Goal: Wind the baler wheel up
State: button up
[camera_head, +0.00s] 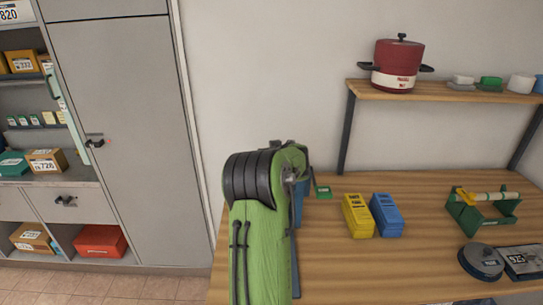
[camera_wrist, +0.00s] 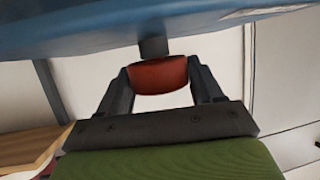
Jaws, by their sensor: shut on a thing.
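In the wrist view, my gripper (camera_wrist: 159,80) is shut on a red grip (camera_wrist: 158,77), with one dark finger on each side of it. The red grip joins a short dark stem (camera_wrist: 153,47) that meets a large blue curved part (camera_wrist: 70,32) across the top of the view. This looks like the baler wheel and its handle, but only part of it shows. In the head view, my green arm hides my gripper and most of the blue thing; a narrow blue strip (camera_head: 299,208) shows just right of the arm.
The wooden table (camera_head: 340,272) holds a yellow box (camera_head: 357,216), a blue box (camera_head: 386,215), a green holder with a roll (camera_head: 483,212) and a dark round tin (camera_head: 482,262). A shelf (camera_head: 450,95) with a red pot (camera_head: 398,65) is above. Grey cabinets (camera_head: 118,120) stand left.

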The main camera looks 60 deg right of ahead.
dwell(0.4)
jog(key=o, duration=1)
jog(key=shift+c, duration=0.2)
jog(key=b+v, duration=0.1)
jog(key=v, duration=1.4)
jog(key=shift+s+a+r+b, duration=0.2)
jog(key=shift+s+a+b, duration=0.05)
jog(key=shift+b, duration=0.1)
